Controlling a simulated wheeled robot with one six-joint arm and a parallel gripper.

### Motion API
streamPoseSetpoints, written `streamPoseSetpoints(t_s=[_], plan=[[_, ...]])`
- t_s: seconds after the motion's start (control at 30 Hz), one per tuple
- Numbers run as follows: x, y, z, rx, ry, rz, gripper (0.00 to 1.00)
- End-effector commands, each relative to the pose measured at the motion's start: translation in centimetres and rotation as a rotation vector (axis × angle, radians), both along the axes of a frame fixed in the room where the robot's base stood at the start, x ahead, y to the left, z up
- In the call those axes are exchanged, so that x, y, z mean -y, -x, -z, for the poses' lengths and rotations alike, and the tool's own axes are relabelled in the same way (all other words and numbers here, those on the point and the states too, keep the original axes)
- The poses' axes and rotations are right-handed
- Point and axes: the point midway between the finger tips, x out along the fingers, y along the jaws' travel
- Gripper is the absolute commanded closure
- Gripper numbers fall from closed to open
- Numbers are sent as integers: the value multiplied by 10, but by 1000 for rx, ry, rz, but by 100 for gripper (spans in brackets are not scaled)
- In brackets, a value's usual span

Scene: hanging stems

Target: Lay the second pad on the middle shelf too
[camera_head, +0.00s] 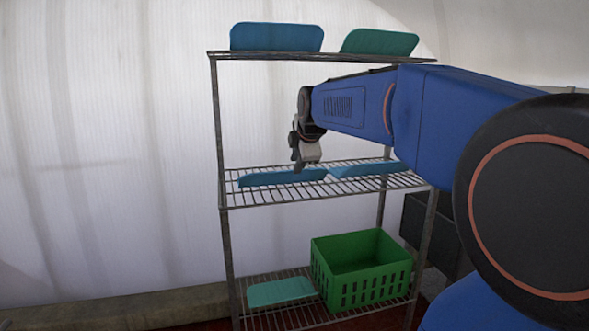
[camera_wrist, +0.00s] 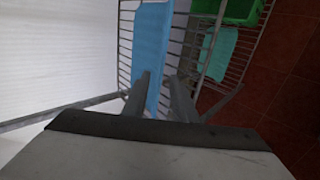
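Two blue pads lie on the middle wire shelf (camera_head: 240,199). The left blue pad (camera_head: 262,179) lies along the front left part, and the right blue pad (camera_head: 372,170) lies beside it. My gripper (camera_head: 298,168) points down just over the left blue pad, near its right end. In the wrist view my fingers (camera_wrist: 158,76) stand apart with a gap and nothing gripped between them; the left blue pad (camera_wrist: 152,40) spreads out flat below and beyond them. Whether a fingertip still touches the pad I cannot tell.
The top shelf (camera_head: 270,56) holds a blue pad (camera_head: 276,38) and a green pad (camera_head: 380,43). The bottom shelf (camera_head: 310,316) holds a teal pad (camera_head: 280,291) and a green crate (camera_head: 345,290). A rack post (camera_head: 219,120) stands left of my gripper.

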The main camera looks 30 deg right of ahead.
Motion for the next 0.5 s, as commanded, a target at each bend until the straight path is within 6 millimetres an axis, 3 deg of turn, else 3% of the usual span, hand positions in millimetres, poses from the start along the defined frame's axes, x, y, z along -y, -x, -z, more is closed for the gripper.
streamPoseSetpoints(t_s=[0.37, 0.5], plan=[[-5, 10, -6, 0, -11, 8, 75], [-26, 35, 9, -5, -99, 69, 75]])
